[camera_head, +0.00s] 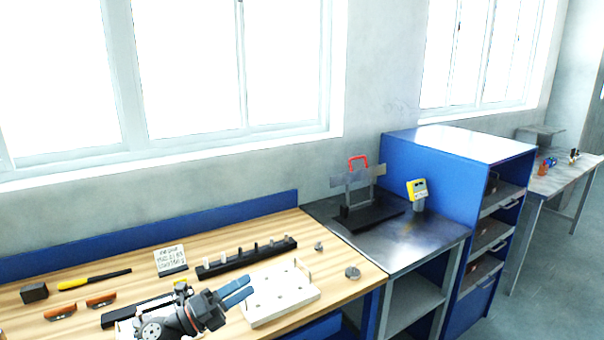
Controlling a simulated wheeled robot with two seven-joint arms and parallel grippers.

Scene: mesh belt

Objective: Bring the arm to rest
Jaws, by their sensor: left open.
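My left gripper (248,288) shows at the bottom centre of the head view, over the front of the wooden workbench (120,240). Its two blue fingers point right and lie close together in this view, with a narrow gap and nothing seen between them. The fingertips appear over or beside the left edge of a white board with pegs (290,297); I cannot tell whether they touch it. My dark grey wrist reaches in from the bottom edge. My right gripper is not in view.
A black rail with several pegs (225,264), a label card (171,260), a yellow-handled tool (75,284), a dark block (34,292) and orange-brown pieces (101,299) lie on the bench. A metal table (430,245) and blue cabinet (420,165) stand right.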

